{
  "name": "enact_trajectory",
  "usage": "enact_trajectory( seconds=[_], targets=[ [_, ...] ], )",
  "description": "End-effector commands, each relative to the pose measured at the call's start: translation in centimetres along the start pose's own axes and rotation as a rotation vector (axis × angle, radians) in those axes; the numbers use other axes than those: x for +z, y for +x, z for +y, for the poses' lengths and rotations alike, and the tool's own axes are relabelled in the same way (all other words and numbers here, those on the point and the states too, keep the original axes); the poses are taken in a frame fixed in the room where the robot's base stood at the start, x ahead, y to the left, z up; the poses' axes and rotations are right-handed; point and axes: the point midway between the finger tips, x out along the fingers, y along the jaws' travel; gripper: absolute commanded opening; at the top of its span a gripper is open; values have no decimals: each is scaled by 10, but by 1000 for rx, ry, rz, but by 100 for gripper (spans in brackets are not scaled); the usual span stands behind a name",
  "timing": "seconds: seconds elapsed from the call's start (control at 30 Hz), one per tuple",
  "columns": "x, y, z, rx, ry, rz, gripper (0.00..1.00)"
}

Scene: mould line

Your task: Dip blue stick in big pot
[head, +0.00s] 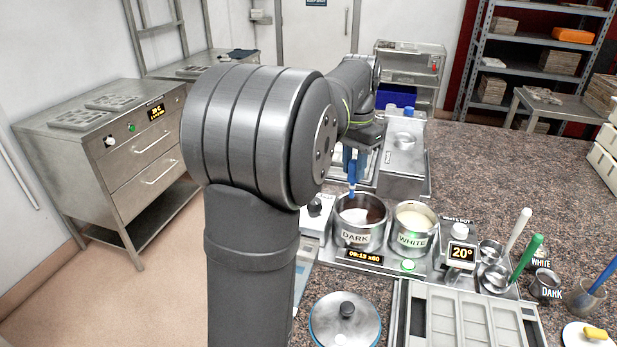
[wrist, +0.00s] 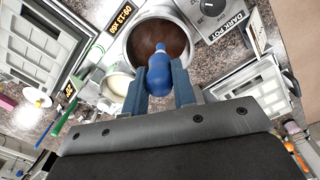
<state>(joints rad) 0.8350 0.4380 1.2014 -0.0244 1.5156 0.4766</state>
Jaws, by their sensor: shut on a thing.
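My gripper (head: 353,168) is shut on a blue stick (wrist: 160,74) with a thick, rounded handle, one finger on each side of it in the wrist view. The stick points down over the steel pot labelled DARK (head: 355,238), which holds brown liquid (wrist: 160,40). Its lower tip (head: 352,192) shows at the pot's mouth in the head view; I cannot tell whether it touches the liquid. The smaller-looking pot labelled WHITE (head: 412,240), with cream liquid, stands just to the right.
Another blue stick (head: 603,276) leans in a clear beaker at right. A green stick (head: 527,257) and a white stick (head: 518,229) stand in small cups. A lidded round pot (head: 345,322) and a grey mould tray (head: 470,320) are in front.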

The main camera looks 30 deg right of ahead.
Motion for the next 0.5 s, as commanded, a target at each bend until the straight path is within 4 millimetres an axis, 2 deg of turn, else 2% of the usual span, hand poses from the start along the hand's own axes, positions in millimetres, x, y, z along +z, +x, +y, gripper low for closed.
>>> enact_trajectory(
  seconds=[0.03,0.1,0.2,0.5],
  targets=[
    [-11,1,6,0,3,0,2],
    [-21,0,10,-1,2,0,2],
    [-28,1,14,-2,0,1,2],
    [-28,15,14,-1,-1,1,2]
  ],
)
